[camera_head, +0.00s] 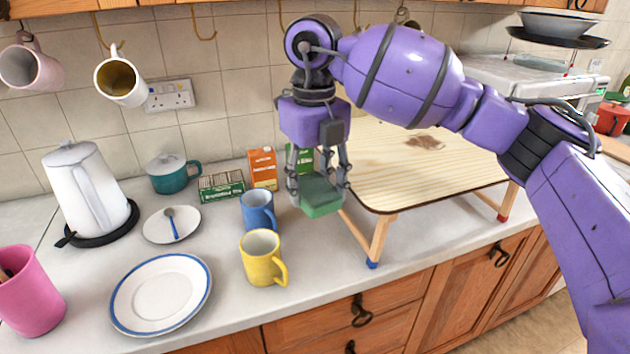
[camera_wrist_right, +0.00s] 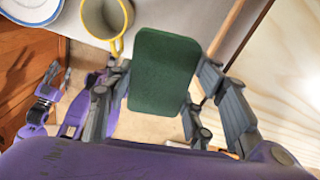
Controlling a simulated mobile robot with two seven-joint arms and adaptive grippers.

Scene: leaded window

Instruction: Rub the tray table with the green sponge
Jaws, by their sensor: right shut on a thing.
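The green sponge (camera_head: 320,196) is held between the fingers of my right gripper (camera_head: 319,182), in the air at the left edge of the tray table. In the right wrist view the sponge (camera_wrist_right: 165,72) fills the space between the finger pads. The tray table (camera_head: 385,185) has a pale wooden top with a dark rim and short legs, and stands on the counter. A brown stain (camera_head: 425,142) marks its top. My left gripper seems to show at the left of the right wrist view (camera_wrist_right: 42,98); its jaw state is unclear.
A blue mug (camera_head: 258,212) and a yellow mug (camera_head: 262,262) stand left of the tray table. A white plate (camera_head: 160,293), saucer (camera_head: 172,226), kettle (camera_head: 85,185) and teal pot (camera_head: 172,176) are further left. Small boxes (camera_head: 262,168) stand behind the gripper. Mugs hang above.

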